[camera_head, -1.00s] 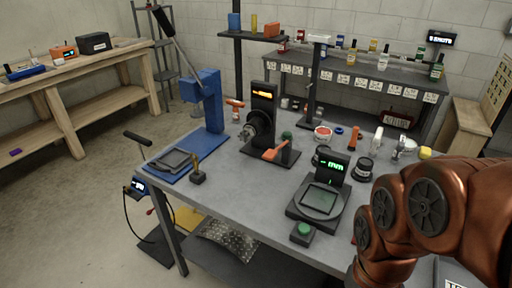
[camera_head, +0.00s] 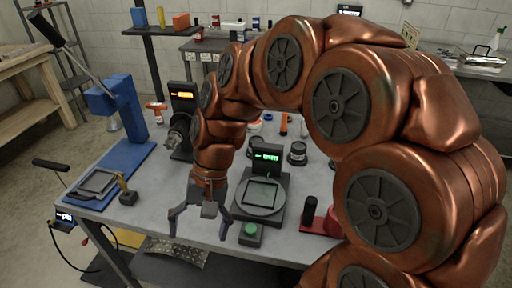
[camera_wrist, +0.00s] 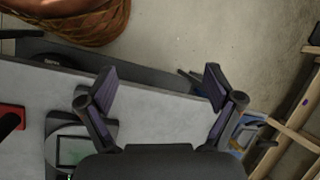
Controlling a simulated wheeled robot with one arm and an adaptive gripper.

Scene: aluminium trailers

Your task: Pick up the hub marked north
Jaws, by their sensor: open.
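I cannot make out a hub marked north in any view; no such lettering is readable. A round chuck-like metal part (camera_head: 178,130) sits on the dark stand with an orange display (camera_head: 182,96); I cannot tell if it is a hub. My gripper (camera_head: 199,226) points down, open, over the table's front edge, left of the gauge. In the wrist view my gripper (camera_wrist: 158,74) has its fingers wide apart with nothing between them, over bare grey tabletop and edge. My arm hides part of the table's middle and right.
On the table (camera_head: 110,212) stand a blue press (camera_head: 108,108), a gauge with a green display (camera_head: 266,156), a green button box (camera_head: 250,234) and a red block with a black cylinder (camera_head: 318,222).

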